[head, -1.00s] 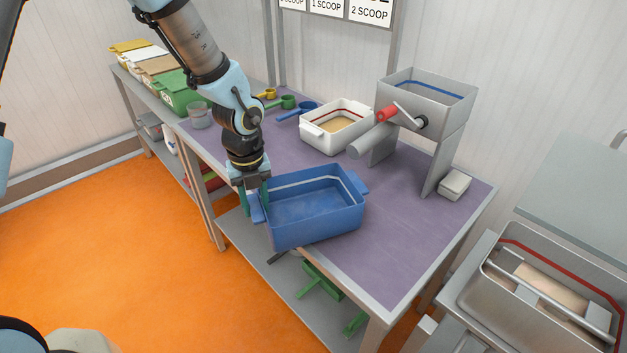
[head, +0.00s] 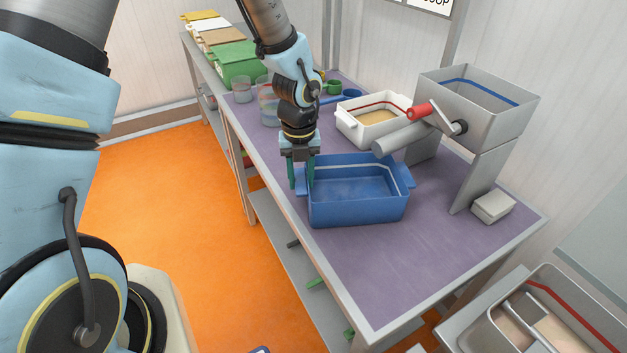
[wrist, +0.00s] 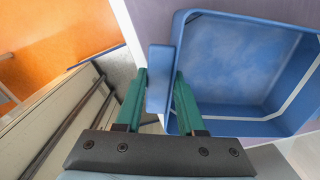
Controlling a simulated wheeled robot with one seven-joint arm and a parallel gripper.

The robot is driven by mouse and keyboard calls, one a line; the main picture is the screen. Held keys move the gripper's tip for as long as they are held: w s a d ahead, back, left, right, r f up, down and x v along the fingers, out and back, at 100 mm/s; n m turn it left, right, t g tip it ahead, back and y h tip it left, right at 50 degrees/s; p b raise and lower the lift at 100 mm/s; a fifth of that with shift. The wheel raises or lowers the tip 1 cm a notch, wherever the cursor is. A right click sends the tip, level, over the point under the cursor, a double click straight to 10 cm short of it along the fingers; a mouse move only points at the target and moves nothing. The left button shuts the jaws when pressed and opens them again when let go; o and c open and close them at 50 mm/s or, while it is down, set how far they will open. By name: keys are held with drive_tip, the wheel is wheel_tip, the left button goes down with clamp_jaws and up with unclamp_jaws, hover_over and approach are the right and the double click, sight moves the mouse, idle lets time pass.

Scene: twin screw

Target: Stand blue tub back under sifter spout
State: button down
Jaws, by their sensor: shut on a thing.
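The blue tub (head: 358,213) is upright at the front edge of the purple table, in front of the sifter. Its inside looks bluish and a pale line runs round its walls. My gripper (head: 302,180) is shut on the tub's left handle; in the wrist view the green fingers (wrist: 158,95) stand on either side of that handle (wrist: 160,78). The sifter (head: 470,108) stands behind and to the right, with a grey hopper, a red-handled crank and a grey cylindrical spout (head: 400,138) pointing left. The tub is in front of the spout, not below its end.
A white tub (head: 372,128) with tan powder stands just behind the blue tub, left of the spout. A small pale box (head: 493,207) sits right of the sifter. The purple table top (head: 390,270) is clear in front. Lidded bins (head: 240,62) line the back left.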

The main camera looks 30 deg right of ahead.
drive_tip(key=shift+f, duration=0.15)
drive_tip(key=c, duration=0.5)
unclamp_jaws()
